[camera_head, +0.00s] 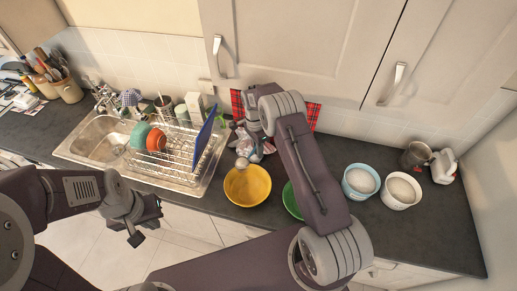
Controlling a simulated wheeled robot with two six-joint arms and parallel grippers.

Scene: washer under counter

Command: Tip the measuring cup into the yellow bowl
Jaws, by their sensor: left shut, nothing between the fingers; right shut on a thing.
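The yellow bowl (247,188) stands on the dark counter, right of the sink, near the front edge. My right arm reaches over the counter and bends down behind the bowl. My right gripper (246,146) is shut on a small greyish cup (242,163), which looks like the measuring cup, at the bowl's back rim. The cup is small and partly hidden, so its exact tilt and contents cannot be told. My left gripper (146,226) is shut and empty, in front of the counter over the floor, well left of the bowl.
A green bowl (291,201) is partly hidden by my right arm. A blue bowl (359,181) and a white bowl (401,190) with pale contents stand further right, with a metal mug (414,156) and a white jug (445,166) behind. A dish rack (176,157) stands left.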

